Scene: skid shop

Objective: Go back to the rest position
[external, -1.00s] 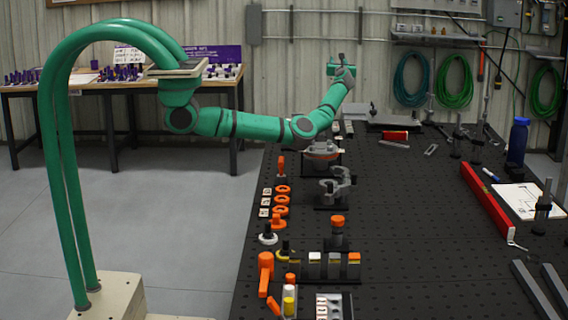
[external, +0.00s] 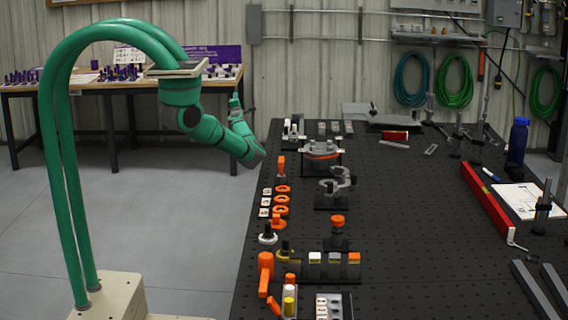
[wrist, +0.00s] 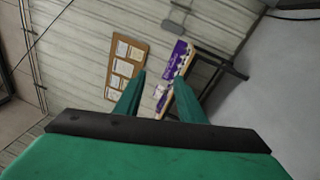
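My green arm hangs from its arched stand and is folded at the elbow, left of the black table's edge. My gripper (external: 236,98) is small in the external view, raised between the black table and the wooden bench. In the wrist view my gripper (wrist: 160,76) shows two green fingers apart, with only background between them. It is open and empty, and touches nothing that I can see. The wrist view is tilted and faces the back wall.
The black perforated table (external: 410,220) holds orange parts, a grey clamp-like part (external: 338,182), a red bar (external: 486,199) and a blue bottle (external: 517,142). A wooden bench (external: 120,84) with purple items stands behind. Open floor (external: 170,220) lies left of the table.

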